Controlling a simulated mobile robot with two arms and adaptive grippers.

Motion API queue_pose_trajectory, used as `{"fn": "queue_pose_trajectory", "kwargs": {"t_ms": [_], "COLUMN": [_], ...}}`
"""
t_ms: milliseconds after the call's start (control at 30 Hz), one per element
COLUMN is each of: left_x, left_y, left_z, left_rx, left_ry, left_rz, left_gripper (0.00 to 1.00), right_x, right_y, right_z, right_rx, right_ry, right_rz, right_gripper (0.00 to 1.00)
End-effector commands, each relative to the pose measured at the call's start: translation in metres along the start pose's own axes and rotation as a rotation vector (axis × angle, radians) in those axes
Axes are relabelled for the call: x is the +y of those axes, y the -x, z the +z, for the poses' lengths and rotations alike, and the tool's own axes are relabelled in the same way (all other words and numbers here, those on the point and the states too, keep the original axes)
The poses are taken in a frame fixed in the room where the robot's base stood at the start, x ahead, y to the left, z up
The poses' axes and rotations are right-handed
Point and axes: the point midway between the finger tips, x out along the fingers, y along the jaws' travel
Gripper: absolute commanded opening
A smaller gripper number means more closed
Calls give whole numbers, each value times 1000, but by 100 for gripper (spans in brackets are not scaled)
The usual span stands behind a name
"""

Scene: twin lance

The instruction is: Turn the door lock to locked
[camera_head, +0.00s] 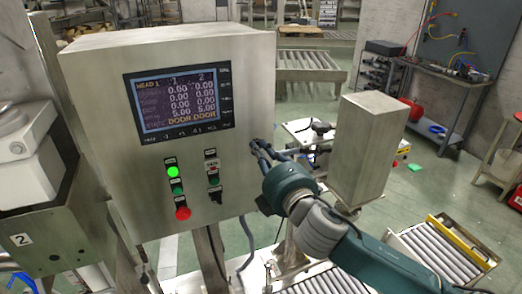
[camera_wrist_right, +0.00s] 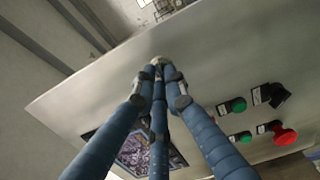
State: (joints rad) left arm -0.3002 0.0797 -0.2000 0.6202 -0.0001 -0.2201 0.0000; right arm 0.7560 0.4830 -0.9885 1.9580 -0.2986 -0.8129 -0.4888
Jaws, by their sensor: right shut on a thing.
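My right gripper (camera_head: 256,146) is at the right edge of a grey control box (camera_head: 105,150), level with the lower edge of its screen. In the right wrist view its blue fingers (camera_wrist_right: 160,68) converge and are shut on a small pale thing (camera_wrist_right: 158,60) at the box's face. The fingers cover most of this thing, so I cannot tell whether it is the door lock or which way it is turned. The screen (camera_head: 180,100) shows DOOR twice in yellow on its bottom line. A black selector switch (camera_head: 215,196) sits low on the panel, apart from the gripper. My left gripper is not in view.
A lit green button (camera_head: 172,172) and a red button (camera_head: 183,213) are on the panel. A tall grey post (camera_head: 367,150) stands right of my right gripper. A roller conveyor (camera_head: 440,255) is at the lower right. A white machine part (camera_head: 25,150) stands close on the left.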

Motion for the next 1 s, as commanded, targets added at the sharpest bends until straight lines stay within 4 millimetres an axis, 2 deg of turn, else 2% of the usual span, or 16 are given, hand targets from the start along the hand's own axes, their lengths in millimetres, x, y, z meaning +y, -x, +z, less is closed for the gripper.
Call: {"fn": "queue_pose_trajectory", "kwargs": {"t_ms": [33,67,100,167,433,567,667,1000], "left_x": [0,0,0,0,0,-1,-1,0], "left_y": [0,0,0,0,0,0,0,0], "left_z": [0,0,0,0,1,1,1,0], "left_rx": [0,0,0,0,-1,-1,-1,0], "left_ry": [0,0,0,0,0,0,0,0], "left_rz": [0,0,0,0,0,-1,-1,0], "left_gripper": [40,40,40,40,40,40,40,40], "right_x": [-1,-1,-1,-1,-1,-2,-1,-2], "right_y": [0,0,0,0,0,8,24,94], "right_z": [0,0,0,0,0,0,0,0], "right_rx": [0,0,0,0,0,0,1,0], "right_ry": [1,1,1,1,0,-1,-1,1], "right_rz": [-2,-2,-2,-3,-1,-2,-2,-4], "right_gripper": [0,13,21,30,30,30,30,30]}}
